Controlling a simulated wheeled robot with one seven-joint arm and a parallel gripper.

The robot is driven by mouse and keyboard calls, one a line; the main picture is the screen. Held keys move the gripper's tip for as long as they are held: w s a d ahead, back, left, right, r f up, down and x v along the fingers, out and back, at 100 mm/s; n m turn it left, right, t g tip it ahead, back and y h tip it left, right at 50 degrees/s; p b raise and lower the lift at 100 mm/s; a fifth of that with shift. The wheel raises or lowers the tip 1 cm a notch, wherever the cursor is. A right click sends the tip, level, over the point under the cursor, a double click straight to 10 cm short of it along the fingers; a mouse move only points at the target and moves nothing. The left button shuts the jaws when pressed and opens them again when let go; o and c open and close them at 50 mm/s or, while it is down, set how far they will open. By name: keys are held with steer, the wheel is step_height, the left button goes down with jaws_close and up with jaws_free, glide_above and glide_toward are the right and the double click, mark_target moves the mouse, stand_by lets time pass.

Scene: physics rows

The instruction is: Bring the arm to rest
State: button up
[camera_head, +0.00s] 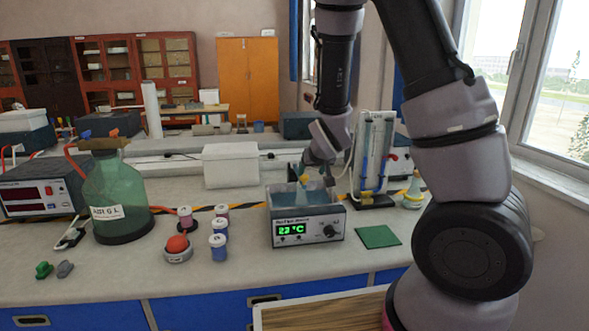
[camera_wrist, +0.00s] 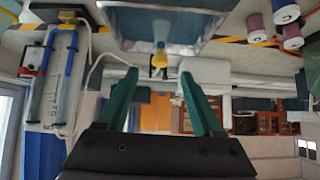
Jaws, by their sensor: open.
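My gripper (camera_head: 300,174) hangs over the water bath (camera_head: 309,235), on the left of my arm in the head view. In the wrist view its two green fingers (camera_wrist: 158,75) are spread apart with nothing held between them. A flask with a yellow collar (camera_wrist: 160,32) stands in the bath (camera_wrist: 213,22), just beyond the fingertips and apart from them. In the head view the gripper partly hides that flask. The bath display reads about 23 °C. My arm reaches down from the upper right.
A green bottle (camera_head: 114,200), a red button (camera_head: 177,246) and several spools (camera_head: 219,247) stand left of the bath. A glassware stand (camera_head: 374,160) and another flask (camera_head: 413,192) are close on the right. A green pad (camera_head: 377,237) lies flat, with bare bench around it.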

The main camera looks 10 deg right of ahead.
steer(key=s+d+r+m+g+y, duration=0.15)
steer(key=s+r, duration=0.25)
steer(key=r, duration=0.4)
steer(key=s+d+r+m, duration=0.2)
steer(key=s+d+r, duration=0.15)
steer(key=r, duration=0.35)
steer(key=s+r, duration=0.5)
steer(key=s, duration=0.3)
steer(key=s+r, duration=0.4)
steer(key=s, duration=0.4)
steer(key=shift+s+d+r+g, duration=0.25)
steer(key=shift+s+r+g, duration=0.05)
steer(key=shift+r+g, duration=0.1)
steer(key=shift+m+y, duration=0.25)
